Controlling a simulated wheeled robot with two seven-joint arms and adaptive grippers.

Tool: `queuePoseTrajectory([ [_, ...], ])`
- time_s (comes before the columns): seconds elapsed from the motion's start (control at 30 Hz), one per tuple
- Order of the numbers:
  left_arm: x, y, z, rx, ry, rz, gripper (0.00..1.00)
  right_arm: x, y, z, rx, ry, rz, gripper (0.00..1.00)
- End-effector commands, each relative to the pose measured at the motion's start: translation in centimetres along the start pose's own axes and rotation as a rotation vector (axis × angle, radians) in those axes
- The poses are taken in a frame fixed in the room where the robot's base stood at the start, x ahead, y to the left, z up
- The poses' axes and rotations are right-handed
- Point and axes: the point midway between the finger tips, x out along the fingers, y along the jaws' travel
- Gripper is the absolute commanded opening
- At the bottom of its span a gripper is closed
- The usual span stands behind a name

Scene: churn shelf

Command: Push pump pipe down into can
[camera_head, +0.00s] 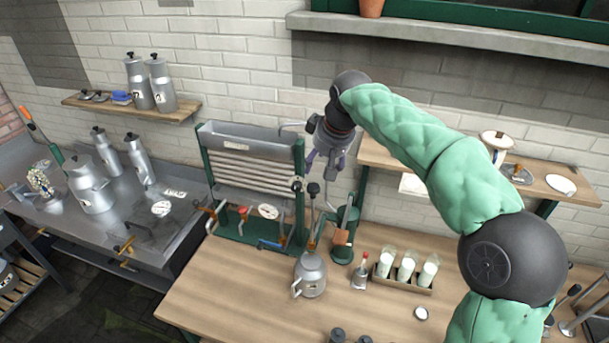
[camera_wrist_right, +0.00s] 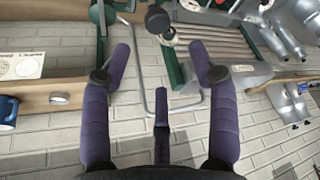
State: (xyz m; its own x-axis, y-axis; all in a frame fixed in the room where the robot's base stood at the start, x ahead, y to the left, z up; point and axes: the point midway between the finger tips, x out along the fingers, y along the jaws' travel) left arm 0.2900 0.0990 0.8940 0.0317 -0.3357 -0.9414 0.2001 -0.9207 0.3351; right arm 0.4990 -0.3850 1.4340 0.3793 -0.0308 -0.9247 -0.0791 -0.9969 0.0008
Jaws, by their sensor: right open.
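The grey metal can (camera_head: 311,278) stands on the wooden table, with a side handle. A thin upright pump pipe (camera_head: 312,215) rises from its mouth and ends in a black knob (camera_head: 313,188). How deep the pipe sits inside the can is hidden. My right gripper (camera_head: 324,168) is open, with purple fingers pointing down, just above and slightly right of the knob. In the right wrist view the spread fingers (camera_wrist_right: 160,70) hold nothing. A black knob (camera_wrist_right: 157,20) shows beyond them, apart from the fingertips. My left gripper is not in view.
A green-framed cooler (camera_head: 250,175) stands left of the can, close to my gripper. A green stand (camera_head: 343,235) is right of the can. Milk bottles in a wooden rack (camera_head: 403,278) are further right. Bare table (camera_head: 230,290) lies left of the can.

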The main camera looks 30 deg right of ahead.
Motion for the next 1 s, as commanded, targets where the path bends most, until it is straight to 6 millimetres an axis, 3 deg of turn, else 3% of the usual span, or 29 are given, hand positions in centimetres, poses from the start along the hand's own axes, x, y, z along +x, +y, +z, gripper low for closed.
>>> queuePoseTrajectory([
  [0.17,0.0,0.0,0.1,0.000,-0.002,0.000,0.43,1.9,0.0,0.1,0.000,-0.005,-0.001,0.60],
  [0.6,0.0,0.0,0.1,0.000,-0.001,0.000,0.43,9.1,-0.1,0.1,0.000,-0.004,-0.001,0.60],
  [1.0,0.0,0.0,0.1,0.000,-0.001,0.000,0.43,10.7,0.0,0.1,0.000,-0.001,0.000,0.60],
])
